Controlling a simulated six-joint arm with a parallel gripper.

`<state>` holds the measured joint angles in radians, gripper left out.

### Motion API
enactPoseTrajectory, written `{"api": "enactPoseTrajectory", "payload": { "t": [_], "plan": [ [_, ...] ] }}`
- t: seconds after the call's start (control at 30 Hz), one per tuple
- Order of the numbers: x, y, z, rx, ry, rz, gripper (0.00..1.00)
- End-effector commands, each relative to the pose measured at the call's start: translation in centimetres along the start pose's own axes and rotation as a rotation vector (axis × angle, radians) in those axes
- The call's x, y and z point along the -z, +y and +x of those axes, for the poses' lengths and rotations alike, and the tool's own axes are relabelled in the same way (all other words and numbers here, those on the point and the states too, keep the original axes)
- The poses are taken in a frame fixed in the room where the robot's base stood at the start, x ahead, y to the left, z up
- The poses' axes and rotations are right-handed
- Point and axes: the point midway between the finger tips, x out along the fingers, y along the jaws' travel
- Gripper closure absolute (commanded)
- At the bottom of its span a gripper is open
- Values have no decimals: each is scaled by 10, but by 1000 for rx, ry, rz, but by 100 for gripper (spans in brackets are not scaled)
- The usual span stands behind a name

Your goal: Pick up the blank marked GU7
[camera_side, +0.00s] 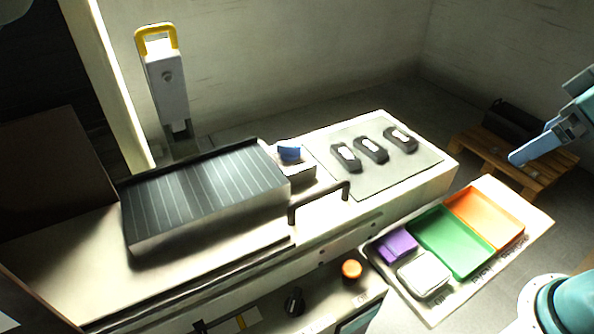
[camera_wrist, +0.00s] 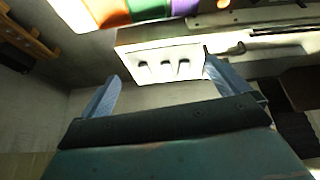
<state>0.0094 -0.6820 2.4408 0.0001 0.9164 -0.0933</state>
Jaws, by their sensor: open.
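Three dark blanks with pale labels lie in a row on a grey mat (camera_side: 372,185) on the machine's bench: a left one (camera_side: 346,157), a middle one (camera_side: 371,149) and a right one (camera_side: 400,139). The labels are too small to read, so I cannot tell which is GU7. In the wrist view the three blanks show small and far off, the middle one (camera_wrist: 163,70) between my fingers. My gripper (camera_side: 517,157) is at the far right in the side view, well apart from the blanks. Its blue fingers stand wide open and empty, also in the wrist view (camera_wrist: 162,72).
Orange (camera_side: 486,217), green (camera_side: 452,241) and purple (camera_side: 396,245) trays and a white box (camera_side: 424,273) sit on a pale board. A handle (camera_side: 318,203) rises left of the mat, near a blue-topped block (camera_side: 289,152). A wooden pallet (camera_side: 510,160) stands at right.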

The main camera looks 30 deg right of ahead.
Motion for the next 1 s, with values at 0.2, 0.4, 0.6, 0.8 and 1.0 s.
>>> {"api": "enactPoseTrajectory", "payload": {
  "t": [0.2,0.4,0.6,0.8,1.0],
  "plan": [
    [38,8,2,2,-56,-170,0],
    [78,19,12,17,-114,-359,0],
    [116,31,29,45,-169,-546,0],
    [152,45,53,85,-218,-733,0],
    [182,60,84,138,-261,-917,0]
  ]
}}
